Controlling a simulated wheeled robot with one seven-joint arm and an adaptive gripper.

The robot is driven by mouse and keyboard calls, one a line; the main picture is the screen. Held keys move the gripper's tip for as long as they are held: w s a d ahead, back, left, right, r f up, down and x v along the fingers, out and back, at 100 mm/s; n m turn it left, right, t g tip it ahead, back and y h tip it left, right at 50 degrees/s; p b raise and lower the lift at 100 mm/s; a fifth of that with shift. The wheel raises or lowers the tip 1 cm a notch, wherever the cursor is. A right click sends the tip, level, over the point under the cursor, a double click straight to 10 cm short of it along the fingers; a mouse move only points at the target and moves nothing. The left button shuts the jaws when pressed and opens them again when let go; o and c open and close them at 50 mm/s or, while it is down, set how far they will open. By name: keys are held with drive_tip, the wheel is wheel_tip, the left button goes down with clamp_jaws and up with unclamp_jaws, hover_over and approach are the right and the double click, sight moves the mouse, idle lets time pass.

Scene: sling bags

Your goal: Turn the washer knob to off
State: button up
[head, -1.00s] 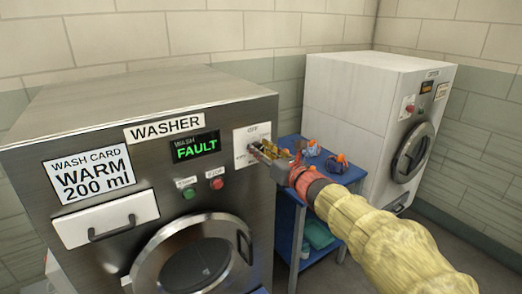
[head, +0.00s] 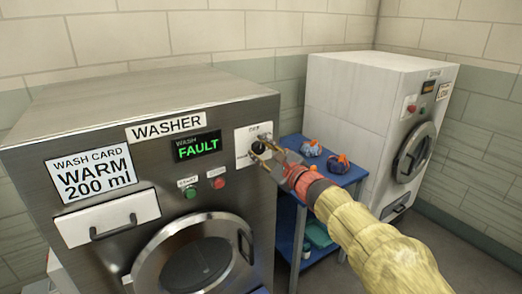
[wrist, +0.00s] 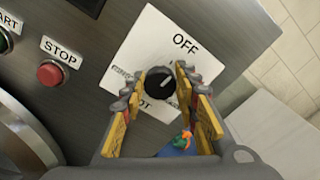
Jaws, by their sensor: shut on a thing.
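The washer knob (wrist: 159,84) is a round black knob with a small pale mark, on a white dial plate (wrist: 150,30). OFF is printed at the plate's upper right in the wrist view, and the other labels are partly covered. In the head view the knob (head: 258,147) sits at the right of the washer's front (head: 105,137). My gripper (wrist: 169,76) has its two yellow-padded fingers on either side of the knob and is shut on it. The washer's green display (head: 196,146) reads FAULT.
A red STOP button (wrist: 50,74) lies left of the dial, with a green START button (head: 187,193) beyond it. A blue cart (head: 345,180) with small orange-and-blue items stands right of the washer. A white dryer (head: 350,95) stands behind it.

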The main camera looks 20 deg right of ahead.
drive_tip(key=shift+f+n, duration=0.15)
drive_tip(key=shift+n, duration=0.35)
drive_tip(key=o, duration=1.2)
drive_tip(key=shift+c, duration=0.2)
drive_tip(key=shift+s, duration=0.1)
drive_tip(key=v, duration=1.2)
